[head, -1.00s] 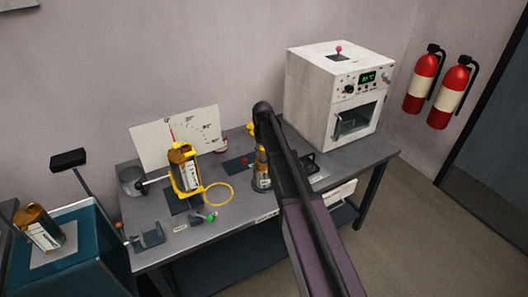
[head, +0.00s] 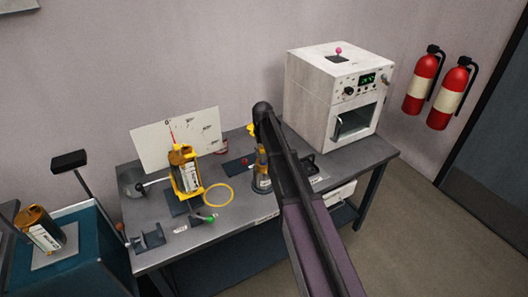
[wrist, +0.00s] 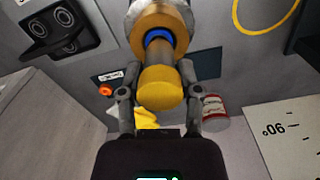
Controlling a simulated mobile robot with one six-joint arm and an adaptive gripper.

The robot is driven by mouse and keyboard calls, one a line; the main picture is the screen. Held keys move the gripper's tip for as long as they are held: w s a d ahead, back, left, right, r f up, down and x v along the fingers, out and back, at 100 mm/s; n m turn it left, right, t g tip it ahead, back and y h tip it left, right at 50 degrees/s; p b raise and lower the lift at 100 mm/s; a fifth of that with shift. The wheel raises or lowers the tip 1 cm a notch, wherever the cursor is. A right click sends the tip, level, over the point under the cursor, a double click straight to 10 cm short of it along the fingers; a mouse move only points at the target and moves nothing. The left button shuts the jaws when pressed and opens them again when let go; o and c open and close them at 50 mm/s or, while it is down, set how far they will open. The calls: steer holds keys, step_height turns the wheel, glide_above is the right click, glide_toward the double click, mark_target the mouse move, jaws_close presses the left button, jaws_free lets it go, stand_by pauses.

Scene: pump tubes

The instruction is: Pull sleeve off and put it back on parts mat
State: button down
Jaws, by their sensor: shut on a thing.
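In the wrist view my gripper (wrist: 160,68) is shut on a grey cylinder with a yellow near end (wrist: 161,88). I cannot tell how much of this piece is the sleeve. Its far end lines up with a blue ring (wrist: 158,37) inside an amber collar (wrist: 160,18) on a pale, wider body. In the head view the labelled tube (head: 262,183) stands upright on the bench, partly behind my arm, which hides my fingers. A dark blue mat (head: 233,169) with a small red knob lies left of the tube. It also shows in the wrist view (wrist: 208,64).
A yellow-framed holder (head: 186,180) with a tube stands before a white dial board (head: 150,142). A yellow ring (head: 219,194) lies beside it. A white oven (head: 310,105) stands at the right. A red-and-white can (wrist: 214,112) stands near the mat. A teal bin (head: 85,255) is at the left.

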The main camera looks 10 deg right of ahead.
steer(key=shift+r, duration=0.2)
steer(key=shift+r+p, duration=2.15)
steer(key=shift+p, duration=0.1)
steer(key=shift+s, duration=0.15)
stand_by(0.4)
